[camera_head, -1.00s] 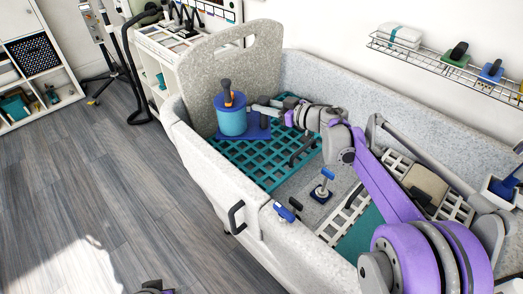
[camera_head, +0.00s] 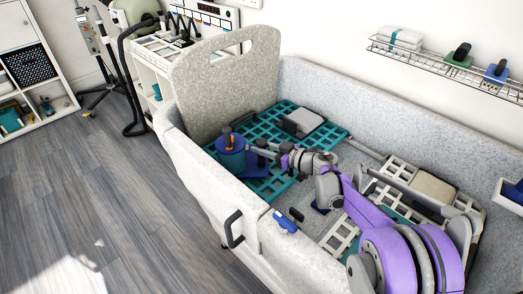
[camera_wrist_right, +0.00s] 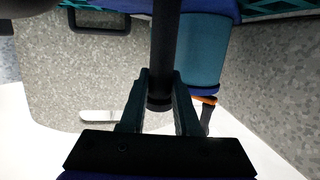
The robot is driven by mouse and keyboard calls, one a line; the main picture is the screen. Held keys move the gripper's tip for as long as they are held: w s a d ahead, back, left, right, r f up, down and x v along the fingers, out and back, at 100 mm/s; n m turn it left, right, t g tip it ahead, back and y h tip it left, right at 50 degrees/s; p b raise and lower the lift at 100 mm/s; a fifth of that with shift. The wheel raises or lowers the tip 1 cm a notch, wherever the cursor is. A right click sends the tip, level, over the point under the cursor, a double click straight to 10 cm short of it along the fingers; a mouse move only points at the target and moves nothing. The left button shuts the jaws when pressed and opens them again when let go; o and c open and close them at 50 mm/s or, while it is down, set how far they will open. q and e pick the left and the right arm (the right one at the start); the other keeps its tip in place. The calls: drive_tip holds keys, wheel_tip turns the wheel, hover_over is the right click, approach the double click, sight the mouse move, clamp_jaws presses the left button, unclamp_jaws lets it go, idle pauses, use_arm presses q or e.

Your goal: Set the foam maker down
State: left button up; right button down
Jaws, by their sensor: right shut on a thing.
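The foam maker (camera_head: 231,158) is a blue-teal cylinder with a black and orange top, on a dark blue base with a dark upright handle. It stands upright over the left end of the teal grating (camera_head: 283,118) in the tub. I cannot tell whether its base touches the grating. My right gripper (camera_head: 258,153) is beside the cylinder, on its right. In the right wrist view, the fingers (camera_wrist_right: 160,103) are shut on the dark handle (camera_wrist_right: 166,45), with the teal cylinder (camera_wrist_right: 206,48) beside it. My left gripper is not in view.
The grey speckled tub wall (camera_head: 225,85) rises behind the foam maker. A grey-topped block (camera_head: 303,121) sits on the grating. A blue-handled item (camera_head: 285,222) is at the near rim. A wire shelf (camera_head: 450,68) hangs on the wall. Open grating lies behind the foam maker.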

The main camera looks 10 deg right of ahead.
drive_tip(key=shift+f, duration=0.35)
drive_tip(key=c, duration=0.6)
unclamp_jaws()
drive_tip(key=shift+s+d, duration=0.1)
drive_tip(key=p+v, duration=0.1)
drive_tip(key=v, duration=1)
drive_tip(key=shift+s+d+r, duration=0.1)
drive_tip(key=shift+s+d, duration=0.15)
drive_tip(key=shift+s, duration=0.05)
